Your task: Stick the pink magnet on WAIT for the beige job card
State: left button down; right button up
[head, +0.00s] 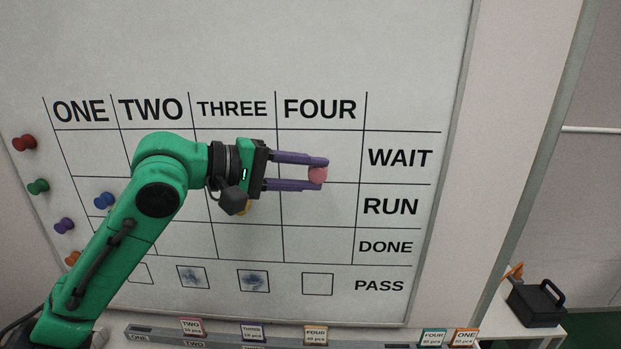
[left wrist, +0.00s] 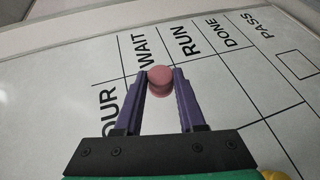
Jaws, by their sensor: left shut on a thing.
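The pink magnet (head: 317,175) is between the purple fingertips of my left gripper (head: 318,174), which is shut on it. It also shows between the fingertips in the left wrist view (left wrist: 160,82). In the head view the magnet appears over the FOUR column, in the lower part of the WAIT row (head: 399,158). I cannot tell whether it touches the whiteboard (head: 330,60). The beige job card (head: 315,335) stands in the ledge below the board and reads FOUR. My right gripper is not in view.
Red (head: 24,143), green (head: 38,186), purple (head: 64,226), orange (head: 73,258) and blue (head: 104,200) magnets are at the board's left. A yellow one (head: 244,209) is partly hidden by my gripper. Other cards stand along the ledge. A black case (head: 536,303) is at right.

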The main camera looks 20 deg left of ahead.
pick_arm(q)
jog(key=w+a+p, duration=0.1)
jog(key=w+p, duration=0.3)
jog(key=w, duration=0.2)
jog(key=shift+w+a, duration=0.2)
dwell(0.6)
jog(key=shift+c, duration=2.1)
grip_release()
